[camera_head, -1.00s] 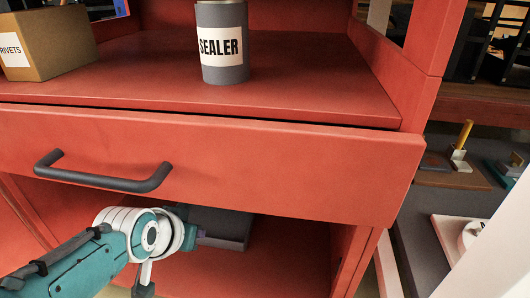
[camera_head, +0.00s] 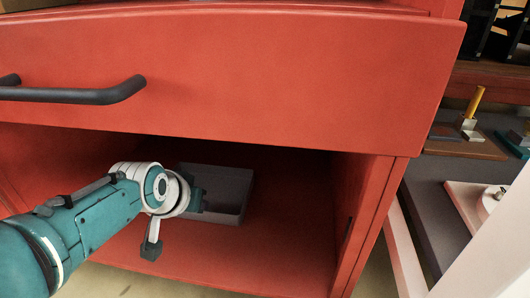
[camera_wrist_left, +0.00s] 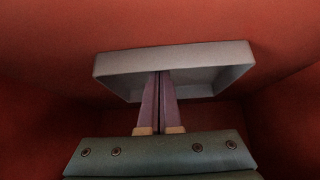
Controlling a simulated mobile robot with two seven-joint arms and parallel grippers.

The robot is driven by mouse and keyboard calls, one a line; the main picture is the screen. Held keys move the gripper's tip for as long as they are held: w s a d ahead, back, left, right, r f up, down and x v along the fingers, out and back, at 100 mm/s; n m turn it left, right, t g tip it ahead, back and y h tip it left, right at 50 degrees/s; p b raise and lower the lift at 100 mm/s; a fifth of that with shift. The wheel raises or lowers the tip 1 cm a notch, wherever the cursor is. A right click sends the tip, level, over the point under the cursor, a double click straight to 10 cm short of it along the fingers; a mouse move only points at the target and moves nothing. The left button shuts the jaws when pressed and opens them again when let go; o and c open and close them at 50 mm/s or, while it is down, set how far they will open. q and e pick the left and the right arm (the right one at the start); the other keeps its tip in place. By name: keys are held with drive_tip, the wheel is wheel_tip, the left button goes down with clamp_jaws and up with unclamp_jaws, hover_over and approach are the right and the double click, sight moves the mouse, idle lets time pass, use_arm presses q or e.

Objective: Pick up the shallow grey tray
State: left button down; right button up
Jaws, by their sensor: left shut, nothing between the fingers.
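The shallow grey tray (camera_head: 236,178) sits on the floor of the red cabinet's open lower compartment, partly behind my left wrist in the head view. In the left wrist view the tray (camera_wrist_left: 185,57) spans the upper middle, with its hollow side partly showing. My left gripper (camera_head: 203,200) reaches into the compartment at the tray. In the wrist view its purple fingers (camera_wrist_left: 162,75) are shut together and empty, their tips overlapping the tray's near wall. I cannot tell whether they touch it. My right gripper is not in view.
A red drawer front (camera_head: 250,75) with a dark handle (camera_head: 85,94) hangs above the compartment opening. The cabinet's right side post (camera_head: 370,215) bounds it. Right of the tray the compartment floor is clear. A grey surface with small items stands further right.

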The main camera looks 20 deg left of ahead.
use_arm(q)
drive_tip(key=s+p, duration=0.2)
drive_tip(key=s+d+p, duration=0.1)
drive_tip(key=s+p, duration=0.1)
drive_tip(key=s+r+p, duration=0.1)
drive_tip(key=s+p, duration=0.1)
drive_tip(key=shift+s+d+p, duration=0.25)
drive_tip(key=shift+s+p, duration=0.05)
drive_tip(key=s+d+f+p, duration=0.1)
drive_tip(key=s+p, duration=0.3)
drive_tip(key=s, duration=0.7)
drive_tip(key=shift+d, duration=0.85)
